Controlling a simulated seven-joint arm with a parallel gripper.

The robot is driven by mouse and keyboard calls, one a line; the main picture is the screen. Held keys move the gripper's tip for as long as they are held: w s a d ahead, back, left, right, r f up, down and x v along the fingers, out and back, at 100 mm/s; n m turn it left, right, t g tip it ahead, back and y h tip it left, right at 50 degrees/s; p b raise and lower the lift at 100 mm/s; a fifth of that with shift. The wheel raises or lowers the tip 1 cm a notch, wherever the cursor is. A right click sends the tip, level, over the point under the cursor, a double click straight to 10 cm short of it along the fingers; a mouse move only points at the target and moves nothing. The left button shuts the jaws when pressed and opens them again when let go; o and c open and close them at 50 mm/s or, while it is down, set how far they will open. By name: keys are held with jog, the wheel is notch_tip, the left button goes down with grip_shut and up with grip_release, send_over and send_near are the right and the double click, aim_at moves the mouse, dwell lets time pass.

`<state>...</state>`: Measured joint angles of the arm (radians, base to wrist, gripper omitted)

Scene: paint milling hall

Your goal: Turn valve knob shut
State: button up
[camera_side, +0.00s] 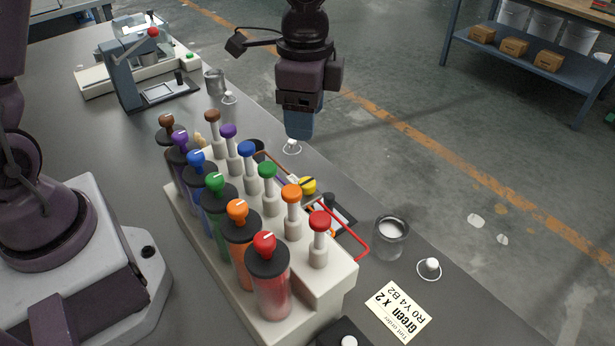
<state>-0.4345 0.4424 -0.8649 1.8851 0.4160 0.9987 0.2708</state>
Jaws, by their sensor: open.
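A row of paint cylinders with coloured top knobs bearing white marks stands in a pale rack (210,255): red (265,243), orange (237,211), green (214,182), blue (195,158), purple (180,138) and brown (167,121). Behind them is a second row of smaller knobs on pale stems, including red (319,221), orange (291,193) and green (267,170). The picture does not show which knob is the task's valve. My gripper (298,136) hangs beyond the rack's far side, pointing down, open and apart from the knobs; its fingers overlap from this side.
A yellow round piece (307,185) and a red frame (350,235) lie behind the rack. A metal cup (390,237), a white-tipped piece (429,268) and a paint order card (399,311) are at the right. A grey device (125,72) stands at the back left.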

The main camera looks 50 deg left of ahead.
aim_at(308, 182)
notch_tip(308, 182, down, 13)
jog(key=shift+w+d+f, duration=0.1)
jog(key=shift+d, duration=0.05)
dwell(0.4)
jog(key=shift+c, duration=0.3)
jog(key=c, duration=0.9)
